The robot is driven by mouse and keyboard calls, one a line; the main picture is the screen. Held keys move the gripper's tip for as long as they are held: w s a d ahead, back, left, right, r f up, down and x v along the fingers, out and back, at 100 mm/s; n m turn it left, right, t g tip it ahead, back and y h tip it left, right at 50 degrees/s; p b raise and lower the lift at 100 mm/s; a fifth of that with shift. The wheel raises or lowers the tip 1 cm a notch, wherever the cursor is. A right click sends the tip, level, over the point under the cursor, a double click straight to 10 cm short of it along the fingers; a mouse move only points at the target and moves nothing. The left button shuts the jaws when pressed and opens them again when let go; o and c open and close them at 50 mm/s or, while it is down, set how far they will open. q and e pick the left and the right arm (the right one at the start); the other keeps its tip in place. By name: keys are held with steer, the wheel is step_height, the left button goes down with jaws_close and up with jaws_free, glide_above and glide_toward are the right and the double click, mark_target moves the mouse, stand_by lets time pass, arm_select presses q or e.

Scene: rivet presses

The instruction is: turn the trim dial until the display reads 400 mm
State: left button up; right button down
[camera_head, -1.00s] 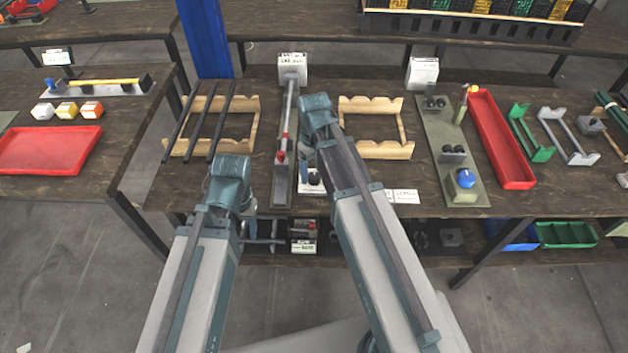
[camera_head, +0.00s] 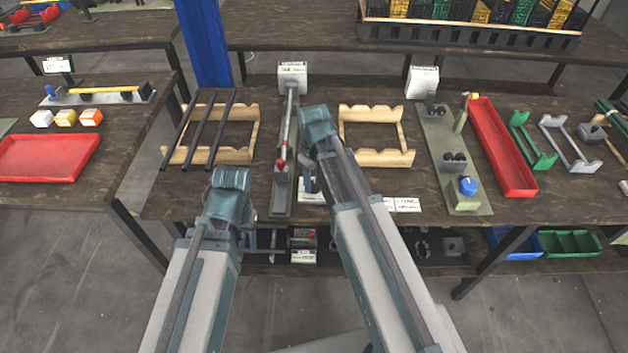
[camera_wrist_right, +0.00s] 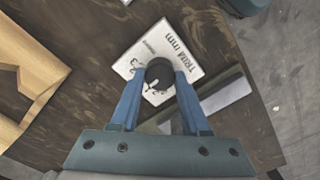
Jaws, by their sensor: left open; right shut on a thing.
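The trim dial (camera_wrist_right: 160,73) is a round black knob on a white plate (camera_wrist_right: 137,62) lettered "TRIM mm" in the right wrist view. My right gripper (camera_wrist_right: 159,82) is shut on the dial, with one blue finger on each side. In the head view my right gripper (camera_head: 308,186) is at the plate, mostly hidden by its own arm. The display (camera_head: 292,75) is a white box at the back of the rail stand; its number is too small to read surely. My left gripper (camera_head: 238,222) is apart from the dial, near the table's front edge; its fingers are barely visible.
A long metal rail (camera_head: 285,155) with red parts stands left of the dial. Wooden racks stand on both sides, the left one (camera_head: 255,122) with dark rods, the right one (camera_head: 350,152) empty. A green plate (camera_head: 436,140) with a blue knob and a red tray (camera_head: 500,150) lie right.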

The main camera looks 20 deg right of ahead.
mark_target(314, 184)
steer(key=shift+m, duration=2)
steer(key=shift+c, duration=1.9)
jaws_free()
steer(key=shift+r, duration=0.1)
step_height(314, 184, up, 14)
steer(key=p, duration=1.3)
steer(key=shift+p, duration=0.4)
steer(key=shift+f, duration=0.2)
